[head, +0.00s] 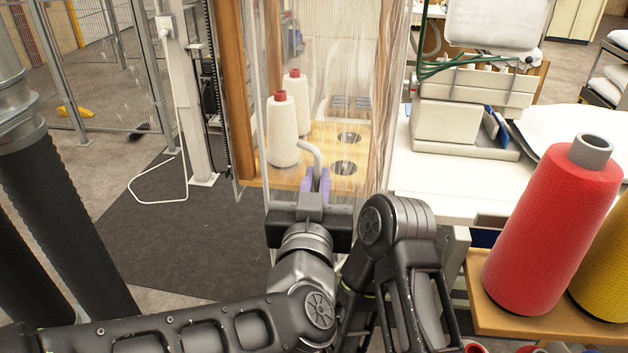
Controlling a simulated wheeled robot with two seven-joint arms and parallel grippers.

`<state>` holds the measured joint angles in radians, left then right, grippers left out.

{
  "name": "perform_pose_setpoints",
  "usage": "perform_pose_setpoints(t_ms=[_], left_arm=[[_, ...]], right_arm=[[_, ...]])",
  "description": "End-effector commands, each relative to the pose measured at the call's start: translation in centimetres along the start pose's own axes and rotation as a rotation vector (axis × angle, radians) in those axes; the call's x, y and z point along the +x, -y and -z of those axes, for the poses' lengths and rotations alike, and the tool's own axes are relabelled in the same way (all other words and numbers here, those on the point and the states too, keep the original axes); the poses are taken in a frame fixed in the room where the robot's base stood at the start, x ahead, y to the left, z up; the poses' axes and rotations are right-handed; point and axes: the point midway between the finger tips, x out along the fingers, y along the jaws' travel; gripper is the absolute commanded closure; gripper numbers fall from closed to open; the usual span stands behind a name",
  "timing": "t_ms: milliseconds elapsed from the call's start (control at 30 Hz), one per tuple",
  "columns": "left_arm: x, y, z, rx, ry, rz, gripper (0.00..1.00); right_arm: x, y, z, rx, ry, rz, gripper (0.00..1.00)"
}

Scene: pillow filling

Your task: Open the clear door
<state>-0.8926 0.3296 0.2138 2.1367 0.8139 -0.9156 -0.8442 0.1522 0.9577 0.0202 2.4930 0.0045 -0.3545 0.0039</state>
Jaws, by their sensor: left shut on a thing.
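The clear door (345,215) is a see-through panel at the middle of the head view, in front of a wooden shelf with white thread cones. Its grey curved handle (312,152) shows just above my left gripper (316,183). My left gripper's purple fingers are shut on the handle. I cannot tell whether the door stands ajar. My left gripper and wrist hide part of the lower door. A dark arm link of mine is just right of the left wrist, and no right gripper fingers show.
White thread cones (282,130) stand on the wooden shelf (322,132) behind the clear panel. A large red cone (550,225) stands on a wooden shelf at the right. A white table (435,180) borders the door. Dark mat (185,240) lies open at left.

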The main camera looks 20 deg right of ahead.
Motion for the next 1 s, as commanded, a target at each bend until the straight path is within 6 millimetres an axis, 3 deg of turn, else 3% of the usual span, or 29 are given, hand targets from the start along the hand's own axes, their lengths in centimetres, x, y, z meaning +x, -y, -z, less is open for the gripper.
perform_pose_setpoints(t_ms=[300, 333, 433, 767, 1000], left_arm=[[0.0, -0.1, 0.3, 0.0, -0.005, -0.003, 1.0], [0.0, -0.1, 0.3, 0.0, -0.005, -0.003, 0.89], [0.0, -0.1, 0.3, 0.0, -0.004, -0.003, 0.8], [-0.3, -0.1, 0.1, 0.0, -0.003, -0.002, 0.8], [-3.1, -0.1, 0.1, -0.001, -0.005, -0.003, 0.8]], right_arm=[[0.0, 0.0, 0.0, 0.0, -0.001, 0.0, 0.64], [0.0, 0.0, 0.0, 0.0, -0.001, 0.0, 0.64], [0.0, 0.0, 0.0, 0.0, 0.0, 0.0, 0.64], [0.1, 0.0, 0.0, 0.0, 0.0, 0.0, 0.64], [0.7, -0.2, 0.1, -0.002, -0.002, 0.002, 0.64]])
